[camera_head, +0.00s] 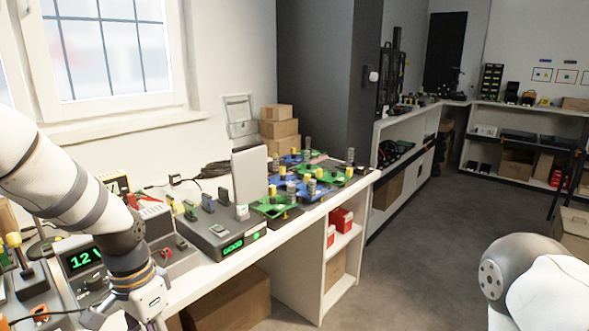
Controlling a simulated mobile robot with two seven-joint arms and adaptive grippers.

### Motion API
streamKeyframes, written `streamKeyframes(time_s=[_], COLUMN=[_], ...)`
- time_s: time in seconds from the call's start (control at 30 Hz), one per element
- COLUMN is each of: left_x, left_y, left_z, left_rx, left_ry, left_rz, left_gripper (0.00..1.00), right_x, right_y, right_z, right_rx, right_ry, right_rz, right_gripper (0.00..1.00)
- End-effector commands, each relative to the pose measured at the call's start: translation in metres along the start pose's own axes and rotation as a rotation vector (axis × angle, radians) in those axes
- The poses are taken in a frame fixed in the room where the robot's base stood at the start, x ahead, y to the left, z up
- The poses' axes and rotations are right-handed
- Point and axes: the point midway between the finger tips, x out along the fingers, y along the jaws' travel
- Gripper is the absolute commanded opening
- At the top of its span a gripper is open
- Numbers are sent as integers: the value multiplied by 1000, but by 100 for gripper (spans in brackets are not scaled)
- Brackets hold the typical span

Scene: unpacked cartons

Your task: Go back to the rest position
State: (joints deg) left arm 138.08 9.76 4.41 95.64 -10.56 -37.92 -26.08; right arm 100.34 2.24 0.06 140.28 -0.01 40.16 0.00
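My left arm comes in from the left and bends down in front of the workbench (292,220). Its wrist end and the top of my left gripper (142,303) show at the bottom edge, beside the bench's front edge. The fingertips are cut off by the frame, so I cannot tell whether it is open or holds anything. Part of my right arm shows at the bottom right corner. My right gripper is out of view.
The bench holds a meter with green digits (83,259), a grey device (222,236) and several green and blue boards (270,206). Cartons (279,128) are stacked behind. A large carton (232,303) sits under the bench.

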Motion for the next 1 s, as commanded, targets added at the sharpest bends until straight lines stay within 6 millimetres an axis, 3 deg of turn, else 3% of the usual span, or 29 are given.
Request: streamKeyframes(time_s=[0.03, 0.1, 0.2, 0.3, 0.4, 0.53, 0.63, 1.0], left_x=[37, 87, 145, 182, 195, 193, 192, 192], left_y=[16, 38, 75, 111, 138, 157, 160, 160], left_z=[18, 46, 101, 165, 222, 264, 274, 273], left_rx=[-40, -115, -242, -371, -475, -553, -572, -572], left_ry=[-20, -30, -49, -74, -96, -108, -106, -102], left_rz=[21, 38, 49, 40, 14, -18, -29, -30], left_gripper=[38, 38, 38, 38, 38, 38, 38, 38], right_x=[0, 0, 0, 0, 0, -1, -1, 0], right_y=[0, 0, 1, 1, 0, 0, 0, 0], right_z=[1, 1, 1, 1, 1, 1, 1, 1], right_rx=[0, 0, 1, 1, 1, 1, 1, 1], right_ry=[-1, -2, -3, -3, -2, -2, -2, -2], right_rz=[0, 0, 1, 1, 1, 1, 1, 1], right_gripper=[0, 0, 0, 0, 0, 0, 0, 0])
